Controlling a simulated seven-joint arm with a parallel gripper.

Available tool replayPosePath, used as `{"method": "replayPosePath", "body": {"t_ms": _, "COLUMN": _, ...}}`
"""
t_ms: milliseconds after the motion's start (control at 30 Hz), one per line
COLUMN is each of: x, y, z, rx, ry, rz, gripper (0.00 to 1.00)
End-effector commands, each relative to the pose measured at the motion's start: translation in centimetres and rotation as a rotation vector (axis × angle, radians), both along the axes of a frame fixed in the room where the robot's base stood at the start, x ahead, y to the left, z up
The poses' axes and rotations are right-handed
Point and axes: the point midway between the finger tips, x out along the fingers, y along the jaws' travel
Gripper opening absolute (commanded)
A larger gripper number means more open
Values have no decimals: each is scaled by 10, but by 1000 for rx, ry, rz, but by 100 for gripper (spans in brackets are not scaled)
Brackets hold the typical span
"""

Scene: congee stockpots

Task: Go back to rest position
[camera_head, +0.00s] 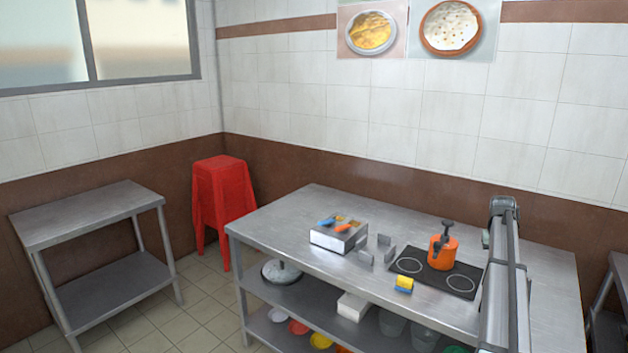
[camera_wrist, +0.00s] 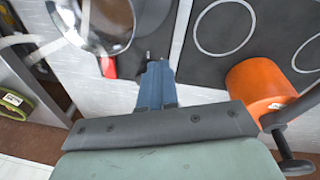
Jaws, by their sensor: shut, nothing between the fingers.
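My gripper (camera_wrist: 155,72) shows in the wrist view with its blue fingers together and nothing between them. It hangs over the pale counter surface, beside the dark cooktop (camera_wrist: 258,58). An orange pot (camera_wrist: 262,88) with a dark handle is to its right. A round metal pan (camera_wrist: 110,18) is at the upper left, close to the fingers, with a red part below it. In the head view, my arm rises at the right, and I cannot make out the fingers there. The orange pot (camera_head: 441,254) stands upright at the back of the cooktop (camera_head: 432,276), apart from my arm.
The metal counter (camera_head: 290,225) also holds a box with colourful utensils (camera_head: 337,233), grey upright brackets (camera_head: 377,250) and a yellow-blue item (camera_head: 404,284). Red stools (camera_head: 222,195) and a bare side table (camera_head: 90,212) stand at left.

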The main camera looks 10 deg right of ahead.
Motion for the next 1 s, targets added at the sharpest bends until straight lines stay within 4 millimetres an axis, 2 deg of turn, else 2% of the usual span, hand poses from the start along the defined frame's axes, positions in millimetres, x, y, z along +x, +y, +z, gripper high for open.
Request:
{"method": "replayPosePath", "body": {"t_ms": 33, "x": -1, "y": 16, "z": -3, "rx": -20, "ry": -1, "rz": 34, "gripper": 0}}
{"method": "replayPosePath", "body": {"t_ms": 167, "x": 4, "y": 45, "z": -8, "rx": -72, "ry": -5, "rz": 118, "gripper": 0}}
{"method": "replayPosePath", "body": {"t_ms": 367, "x": -13, "y": 117, "z": -37, "rx": -18, "ry": 70, "rz": 235, "gripper": 0}}
{"method": "replayPosePath", "body": {"t_ms": 567, "x": -40, "y": 197, "z": -66, "rx": 46, "ry": 159, "rz": 373, "gripper": 0}}
{"method": "replayPosePath", "body": {"t_ms": 800, "x": -84, "y": 284, "z": -95, "rx": 124, "ry": 268, "rz": 539, "gripper": 0}}
{"method": "replayPosePath", "body": {"t_ms": 867, "x": -82, "y": 286, "z": -112, "rx": 129, "ry": 271, "rz": 530, "gripper": 0}}
{"method": "replayPosePath", "body": {"t_ms": 1000, "x": -91, "y": 304, "z": -148, "rx": 146, "ry": 288, "rz": 529, "gripper": 0}}
